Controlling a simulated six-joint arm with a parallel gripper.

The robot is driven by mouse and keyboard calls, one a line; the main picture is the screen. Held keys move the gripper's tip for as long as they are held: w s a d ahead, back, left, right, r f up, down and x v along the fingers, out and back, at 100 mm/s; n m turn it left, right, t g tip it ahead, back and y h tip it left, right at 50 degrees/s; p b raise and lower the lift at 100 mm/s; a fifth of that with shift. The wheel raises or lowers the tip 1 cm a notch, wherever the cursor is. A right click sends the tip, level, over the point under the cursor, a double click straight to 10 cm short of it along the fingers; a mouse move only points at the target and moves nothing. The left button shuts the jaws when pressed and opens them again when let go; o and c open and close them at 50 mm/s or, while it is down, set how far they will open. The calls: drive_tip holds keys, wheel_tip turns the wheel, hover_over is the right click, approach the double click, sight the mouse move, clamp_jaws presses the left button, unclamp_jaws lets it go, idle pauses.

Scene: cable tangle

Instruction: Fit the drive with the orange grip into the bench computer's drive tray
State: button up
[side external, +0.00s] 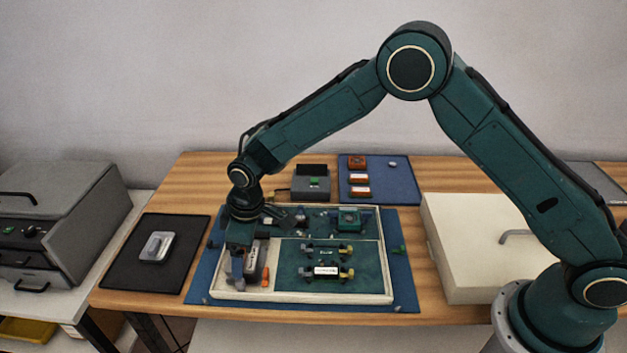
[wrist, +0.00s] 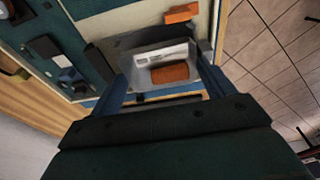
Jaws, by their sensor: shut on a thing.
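My gripper (wrist: 165,85) is shut on a grey drive (wrist: 155,57) with a white label and an orange grip (wrist: 170,73); one finger is on each side of it in the wrist view. In the side view my gripper (side external: 243,270) points down at the left part of the bench computer (side external: 388,270), a shallow cream-framed case with green boards. The drive (side external: 257,258) shows there just right of the fingers, partly hidden. A small orange piece (side external: 266,276) lies beside it, and an orange piece also shows in the wrist view (wrist: 181,13). I cannot tell whether the drive is seated in the drive tray.
A silver device (side external: 157,247) lies on a black mat at left. Several orange-and-white parts (side external: 358,178) lie on a blue mat behind. A dark box (side external: 310,182) stands behind the case; a large cream box (side external: 475,250) stands at right.

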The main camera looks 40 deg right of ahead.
drive_tip(key=shift+s+d+f, duration=0.15)
drive_tip(key=shift+s+f, duration=0.05)
drive_tip(key=shift+f, duration=0.45)
drive_tip(key=shift+s+d+f, duration=0.1)
drive_tip(key=shift+s+f, duration=0.1)
drive_tip(key=shift+f, duration=0.4)
drive_tip(key=o, duration=0.9)
drive_tip(key=shift+o, duration=0.2)
drive_tip(key=shift+a, duration=0.1)
wheel_tip(320, 180, up, 16)
drive_tip(key=d, duration=0.1)
drive_tip(key=shift+s+d, duration=0.3)
drive_tip(key=shift+s, duration=0.1)
drive_tip(key=shift+r, duration=0.15)
drive_tip(key=shift+r, duration=2.9)
